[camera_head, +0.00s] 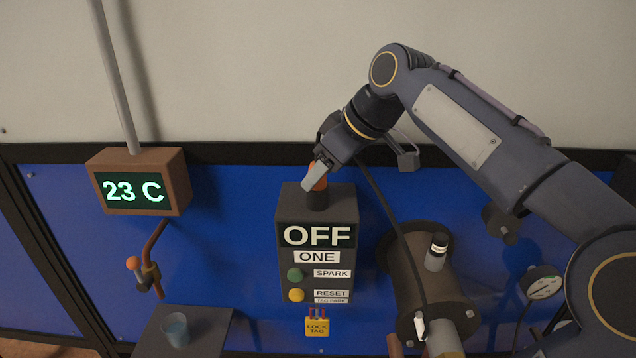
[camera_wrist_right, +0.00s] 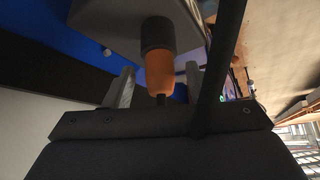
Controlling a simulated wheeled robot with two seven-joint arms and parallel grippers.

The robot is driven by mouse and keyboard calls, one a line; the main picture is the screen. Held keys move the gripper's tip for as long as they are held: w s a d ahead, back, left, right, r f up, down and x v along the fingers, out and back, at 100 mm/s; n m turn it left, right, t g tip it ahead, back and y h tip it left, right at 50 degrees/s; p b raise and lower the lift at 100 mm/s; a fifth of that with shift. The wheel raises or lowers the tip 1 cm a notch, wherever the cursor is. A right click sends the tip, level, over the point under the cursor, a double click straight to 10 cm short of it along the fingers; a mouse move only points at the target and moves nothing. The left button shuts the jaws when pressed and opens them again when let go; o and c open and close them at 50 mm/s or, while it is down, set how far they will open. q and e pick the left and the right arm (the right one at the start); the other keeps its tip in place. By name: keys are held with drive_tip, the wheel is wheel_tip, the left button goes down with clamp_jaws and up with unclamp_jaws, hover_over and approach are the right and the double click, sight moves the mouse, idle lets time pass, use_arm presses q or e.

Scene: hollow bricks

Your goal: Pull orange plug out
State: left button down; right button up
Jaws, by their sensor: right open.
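The orange plug (camera_head: 319,182) sits in the dark socket (camera_head: 317,199) on top of the grey control box (camera_head: 285,215). My right gripper (camera_head: 316,177) is at the plug, with its fingers around it in the head view. In the right wrist view, the orange plug (camera_wrist_right: 160,72) stands between the two open fingers of my right gripper (camera_wrist_right: 157,80), with a gap showing on each side. A dark cable (camera_head: 384,205) runs from near the gripper down to the right. The box display reads OFF. My left gripper is not in view.
A brown display (camera_head: 140,182) reading 23 C hangs at the left, above an orange-tipped lever (camera_head: 134,263). A cup (camera_head: 175,330) stands on a grey ledge (camera_head: 218,322). A brown cylinder (camera_head: 418,262) and a gauge (camera_head: 542,284) are at the right.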

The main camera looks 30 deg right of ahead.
drive_tip(key=shift+w+a+f, duration=0.1)
drive_tip(key=shift+w+f, duration=0.1)
drive_tip(key=shift+f, duration=0.1)
idle(0.4)
drive_tip(key=c, duration=1)
drive_tip(key=shift+r+p, duration=1.05)
drive_tip(key=shift+r, duration=1.2)
drive_tip(key=shift+r, duration=0.1)
drive_tip(key=shift+r, duration=2.45)
